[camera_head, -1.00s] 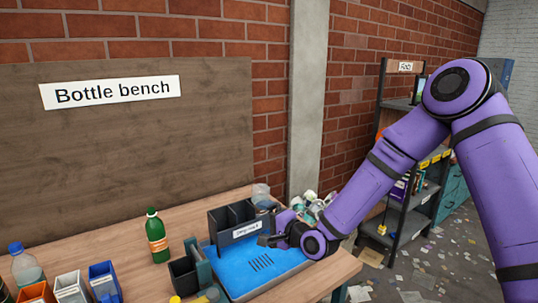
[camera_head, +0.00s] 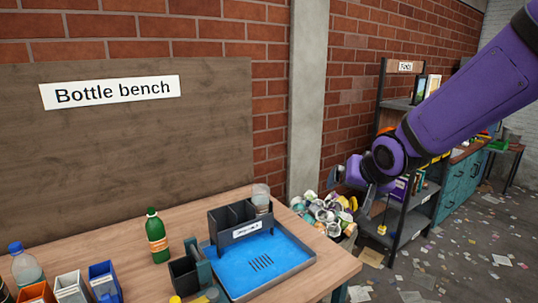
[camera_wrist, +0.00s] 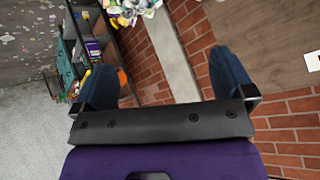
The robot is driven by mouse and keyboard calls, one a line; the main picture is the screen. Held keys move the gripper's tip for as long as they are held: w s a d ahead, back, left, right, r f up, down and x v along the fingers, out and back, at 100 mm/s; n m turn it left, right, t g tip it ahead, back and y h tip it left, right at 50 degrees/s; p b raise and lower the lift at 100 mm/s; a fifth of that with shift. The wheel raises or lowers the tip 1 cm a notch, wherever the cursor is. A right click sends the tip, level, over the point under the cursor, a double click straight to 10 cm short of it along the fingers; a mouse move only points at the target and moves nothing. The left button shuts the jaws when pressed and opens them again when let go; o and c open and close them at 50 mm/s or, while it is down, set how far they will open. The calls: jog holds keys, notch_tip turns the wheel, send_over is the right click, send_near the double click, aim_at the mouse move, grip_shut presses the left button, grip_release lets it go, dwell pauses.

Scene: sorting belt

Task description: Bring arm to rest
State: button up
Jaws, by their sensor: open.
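My purple arm reaches in from the upper right in the head view. My gripper (camera_head: 335,177) is held in the air to the right of the bench, in front of the brick wall and near the dark shelf. In the wrist view my gripper (camera_wrist: 165,85) shows two blue-grey fingers spread wide, with nothing between them but the wall and the pale pillar behind. It touches nothing that I can see.
The wooden bench (camera_head: 110,248) carries a blue tray (camera_head: 285,262), a dark divided holder (camera_head: 235,240), a green bottle (camera_head: 156,236) and small bins. A heap of cans (camera_head: 325,212) lies behind its right end. A shelf (camera_head: 405,225) stands right; litter covers the floor.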

jog(key=s+d+r+g, duration=0.1)
jog(key=s+d+r, duration=0.2)
jog(key=s, duration=0.5)
jog(key=s+d+r+n+g+h, duration=0.1)
jog(key=s+d+r, duration=0.2)
jog(key=s, duration=0.6)
jog(key=s+d+r+n+g, duration=0.1)
jog(key=s+d+r, duration=0.1)
jog(key=s+d, duration=0.3)
jog(key=s, duration=0.4)
jog(key=shift+r+h, duration=0.4)
